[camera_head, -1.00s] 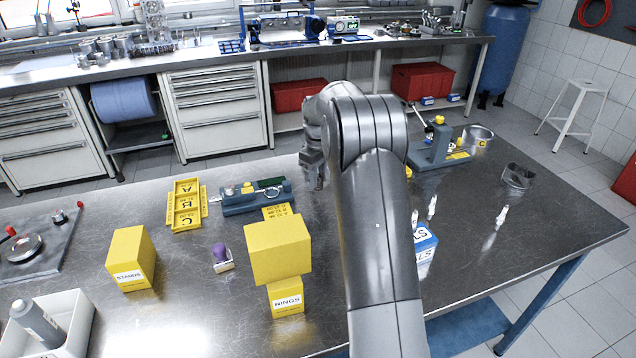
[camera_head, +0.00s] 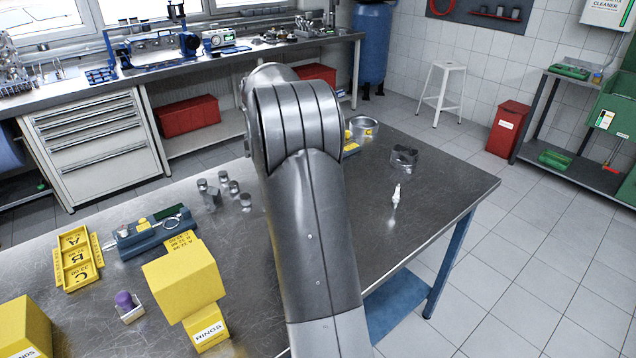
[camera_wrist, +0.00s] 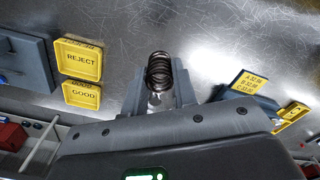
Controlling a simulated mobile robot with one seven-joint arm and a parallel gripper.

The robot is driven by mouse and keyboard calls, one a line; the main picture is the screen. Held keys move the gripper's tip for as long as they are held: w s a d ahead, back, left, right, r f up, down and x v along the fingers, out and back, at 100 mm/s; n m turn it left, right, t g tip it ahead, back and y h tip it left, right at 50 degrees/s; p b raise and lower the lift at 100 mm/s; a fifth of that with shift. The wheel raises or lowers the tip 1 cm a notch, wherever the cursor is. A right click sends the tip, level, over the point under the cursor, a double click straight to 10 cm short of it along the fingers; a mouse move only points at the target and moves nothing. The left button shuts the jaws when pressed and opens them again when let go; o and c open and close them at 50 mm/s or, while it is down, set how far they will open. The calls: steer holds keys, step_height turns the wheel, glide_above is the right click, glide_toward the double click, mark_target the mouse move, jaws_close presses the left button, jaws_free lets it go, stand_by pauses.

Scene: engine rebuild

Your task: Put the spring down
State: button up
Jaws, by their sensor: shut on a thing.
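A dark coiled spring (camera_wrist: 158,70) is in the wrist view, between the two grey fingers of my gripper (camera_wrist: 159,88). The fingers are shut on it. Its far end sticks out beyond the fingertips, above the steel bench (camera_wrist: 200,25); I cannot tell how high. In the head view my arm hides the gripper and the spring. Two yellow trays lie left of the gripper in the wrist view, one marked REJECT (camera_wrist: 80,60) and one marked GOOD (camera_wrist: 82,94).
A grey fixture (camera_wrist: 25,62) stands left of the trays. A yellow number card (camera_wrist: 249,82) is on the right. Several small metal cylinders (camera_head: 223,178) stand left of my arm. Yellow boxes (camera_head: 185,280) stand nearer. The bench's right part (camera_head: 440,180) is mostly clear.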

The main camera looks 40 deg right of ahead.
steer(key=s+d+n, duration=0.1)
steer(key=s+d, duration=0.3)
steer(key=d, duration=0.5)
steer(key=s+d, duration=0.4)
steer(key=d, duration=0.5)
steer(key=s+d+n, duration=0.1)
steer(key=s+d, duration=0.3)
steer(key=d, duration=0.6)
steer(key=w+a+f, duration=0.1)
steer(key=w+f, duration=0.1)
steer(key=w, duration=0.1)
steer(key=w+a+f, duration=0.2)
steer(key=w, duration=0.1)
steer(key=w+a+f, duration=0.1)
steer(key=w+f, duration=0.2)
steer(key=w, duration=0.1)
steer(key=shift+a, duration=0.2)
steer(key=shift+f, duration=1.9)
steer(key=shift+f, duration=0.15)
steer(key=o, duration=1)
steer(key=shift+c, duration=0.2)
